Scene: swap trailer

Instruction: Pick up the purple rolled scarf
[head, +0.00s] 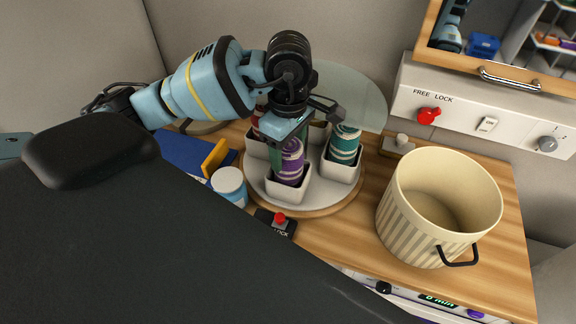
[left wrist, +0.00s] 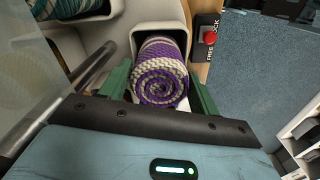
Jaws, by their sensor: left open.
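The purple rolled scarf (head: 290,163) stands upright in a small white cup on the round turntable (head: 318,201). My left gripper (head: 285,150) is above and around it from behind. In the left wrist view the scarf (left wrist: 159,82) shows its spiral end between the two green fingers of my left gripper (left wrist: 163,92). The fingers are open, one on each side of the scarf. Whether they touch it I cannot tell. My right gripper is not in view.
A teal rolled scarf (head: 344,145) stands in a neighbouring white cup, and a red one (head: 256,124) is partly hidden by my arm. A striped pot (head: 412,222) stands to the right. A red lock button (head: 280,218) sits at the turntable's front.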

